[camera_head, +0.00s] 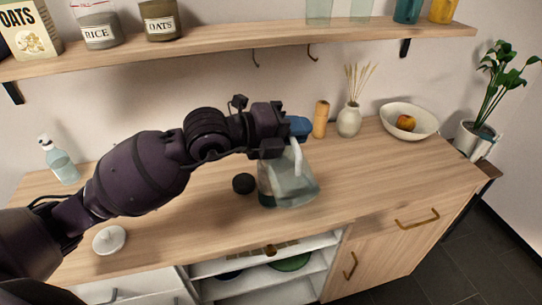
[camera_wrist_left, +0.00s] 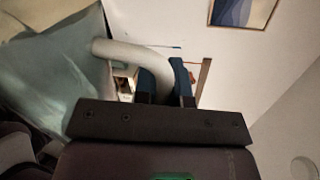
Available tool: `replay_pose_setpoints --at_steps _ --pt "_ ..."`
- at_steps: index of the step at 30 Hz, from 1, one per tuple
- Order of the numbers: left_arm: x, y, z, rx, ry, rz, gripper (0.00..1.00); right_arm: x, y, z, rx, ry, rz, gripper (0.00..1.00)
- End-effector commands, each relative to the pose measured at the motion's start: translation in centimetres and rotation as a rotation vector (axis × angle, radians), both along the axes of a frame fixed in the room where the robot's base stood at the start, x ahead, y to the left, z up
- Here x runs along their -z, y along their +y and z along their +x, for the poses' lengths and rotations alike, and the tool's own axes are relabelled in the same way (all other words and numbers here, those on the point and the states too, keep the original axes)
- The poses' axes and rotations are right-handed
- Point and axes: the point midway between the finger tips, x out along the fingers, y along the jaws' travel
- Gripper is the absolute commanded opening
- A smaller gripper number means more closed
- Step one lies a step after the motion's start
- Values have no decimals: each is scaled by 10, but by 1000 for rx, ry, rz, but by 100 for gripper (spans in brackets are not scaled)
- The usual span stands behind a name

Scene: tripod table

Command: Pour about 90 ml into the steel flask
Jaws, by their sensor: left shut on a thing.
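A clear, grey-green jug (camera_head: 293,186) with a pale handle (camera_head: 298,156) is over the middle of the wooden counter. It looks tilted; I cannot tell its liquid level. My left gripper (camera_head: 297,128), with blue fingertips, is shut on the jug's handle. In the left wrist view the jug (camera_wrist_left: 60,75) fills the left side, and its curved handle (camera_wrist_left: 130,52) runs to the fingers (camera_wrist_left: 168,85). I cannot make out the steel flask clearly; a darker shape at the jug's left side may be part of it. My right gripper is not in view.
A dark round cap or knob (camera_head: 244,183) lies left of the jug. Behind are a wooden cylinder (camera_head: 320,118), a reed vase (camera_head: 349,121) and a bowl (camera_head: 409,120) with fruit. A soap bottle (camera_head: 60,163) and white disc (camera_head: 109,240) are left. Counter right of the jug is clear.

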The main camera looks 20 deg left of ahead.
Motion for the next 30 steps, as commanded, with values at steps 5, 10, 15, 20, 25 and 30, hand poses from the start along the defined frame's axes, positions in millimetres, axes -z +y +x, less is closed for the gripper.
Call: replay_pose_setpoints --at_steps 5,10,15,20,25,30 --pt "10 -11 -14 4 -69 51 0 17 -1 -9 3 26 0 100" --pt "22 -18 -24 1 -165 119 0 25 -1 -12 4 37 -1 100" --pt "31 -22 -29 0 -241 178 0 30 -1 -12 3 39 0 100" --pt "32 -23 -30 0 -257 190 0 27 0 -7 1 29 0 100" --pt "39 -25 -34 0 -294 217 0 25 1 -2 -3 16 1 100" --pt "38 -25 -34 -1 -305 226 0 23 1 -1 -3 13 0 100"
